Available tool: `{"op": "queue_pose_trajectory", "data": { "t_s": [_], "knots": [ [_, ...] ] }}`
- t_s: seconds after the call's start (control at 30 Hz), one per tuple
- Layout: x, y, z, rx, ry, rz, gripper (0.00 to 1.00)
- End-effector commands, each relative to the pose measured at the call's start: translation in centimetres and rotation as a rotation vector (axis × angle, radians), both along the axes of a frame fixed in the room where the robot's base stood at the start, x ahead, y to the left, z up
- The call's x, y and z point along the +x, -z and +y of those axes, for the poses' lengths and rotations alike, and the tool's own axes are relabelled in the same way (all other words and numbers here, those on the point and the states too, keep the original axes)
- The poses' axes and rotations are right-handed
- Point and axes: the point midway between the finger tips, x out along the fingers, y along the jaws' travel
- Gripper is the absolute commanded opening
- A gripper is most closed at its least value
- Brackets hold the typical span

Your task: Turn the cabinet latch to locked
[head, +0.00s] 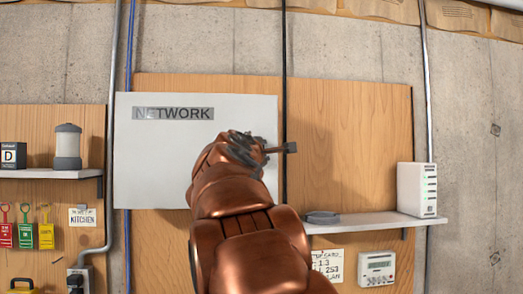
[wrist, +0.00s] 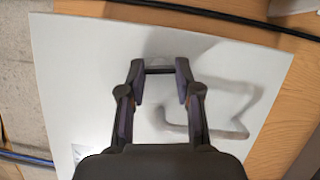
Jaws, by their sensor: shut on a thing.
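The cabinet (head: 150,160) is a flat light-grey door labelled NETWORK on the wall board. Its face also fills much of the wrist view (wrist: 85,75). My gripper (head: 258,147) is at the door's right side, partly hidden by my copper arm. In the wrist view my gripper (wrist: 160,84) has its two dark fingers either side of a small grey latch (wrist: 160,69), shut on it. In the head view a dark bar with a wider end sticks out sideways to the right, past the door edge. The latch's base and exact angle are hidden.
A dark cable (head: 284,60) runs vertically just right of the door. A shelf (head: 370,222) with a white router (head: 416,190) is lower right. A left shelf (head: 50,173) holds a lantern (head: 67,147). Bare board lies right of the cabinet.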

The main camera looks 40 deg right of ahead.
Motion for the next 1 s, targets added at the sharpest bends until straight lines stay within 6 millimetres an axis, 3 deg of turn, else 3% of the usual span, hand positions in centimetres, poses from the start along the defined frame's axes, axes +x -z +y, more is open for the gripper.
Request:
{"op": "queue_pose_trajectory", "data": {
  "t_s": [0.4, 0.93, 0.97, 1.0],
  "knots": [
    [0.13, -0.04, 0.01, 0.145, 0.0, -0.107, 0.0],
    [0.06, 0.0, -0.06, 0.163, 0.001, -0.121, 0.0],
    [0.06, 0.0, -0.06, 0.163, 0.001, -0.121, 0.35],
    [0.05, 0.0, -0.06, 0.163, 0.001, -0.121, 0.39]
  ]
}}
